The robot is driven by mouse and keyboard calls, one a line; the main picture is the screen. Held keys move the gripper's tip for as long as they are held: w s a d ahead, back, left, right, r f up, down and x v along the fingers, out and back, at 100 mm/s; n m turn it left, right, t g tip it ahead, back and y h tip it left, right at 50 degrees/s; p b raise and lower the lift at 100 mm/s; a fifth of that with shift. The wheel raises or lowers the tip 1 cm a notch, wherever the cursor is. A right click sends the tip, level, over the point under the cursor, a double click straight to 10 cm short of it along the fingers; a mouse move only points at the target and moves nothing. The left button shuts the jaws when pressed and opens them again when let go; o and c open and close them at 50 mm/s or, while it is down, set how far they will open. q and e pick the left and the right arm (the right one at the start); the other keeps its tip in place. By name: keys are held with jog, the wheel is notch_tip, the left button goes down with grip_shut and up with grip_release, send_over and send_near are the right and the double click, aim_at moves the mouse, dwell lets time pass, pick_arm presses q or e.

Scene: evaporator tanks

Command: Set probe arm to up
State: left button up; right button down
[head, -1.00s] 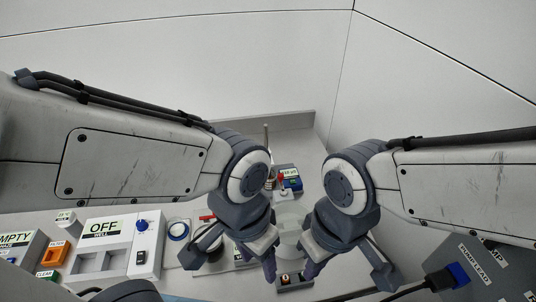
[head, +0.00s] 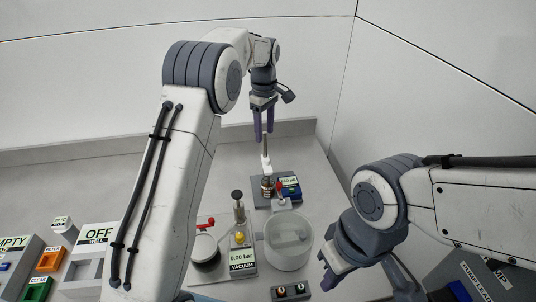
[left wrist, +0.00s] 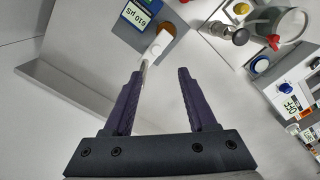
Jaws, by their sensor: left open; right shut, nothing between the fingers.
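The probe station (head: 289,188) has a blue meter with a small readout and stands at the back of the bench. A thin upright post with a white piece (head: 266,165), likely the probe arm, rises at its left side. My left gripper (head: 264,137) is open, pointing down at the post's top in the head view. In the left wrist view the white piece (left wrist: 157,47) lies just beyond the open fingers (left wrist: 160,73), nearer the left finger. Contact cannot be told. My right gripper (head: 334,278) is shut and empty at lower right.
A clear round vessel (head: 288,250) stands in front of the station. A vacuum gauge (head: 242,260) and a red-handled valve (head: 205,224) are to its left. A two-button box (head: 291,291) is at front.

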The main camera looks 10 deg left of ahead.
aim_at(266, 160)
pick_arm(q)
jog(key=f, duration=0.3)
jog(key=f+p, duration=0.1)
jog(key=f, duration=0.3)
jog(key=f+p, duration=0.1)
jog(key=f, duration=0.2)
jog(key=shift+d+f, duration=0.25)
jog(key=shift+d, duration=0.05)
jog(key=shift+c, duration=0.4)
grip_shut()
jog(key=shift+s+a+p, duration=0.1)
jog(key=shift+p, duration=0.2)
dwell(0.3)
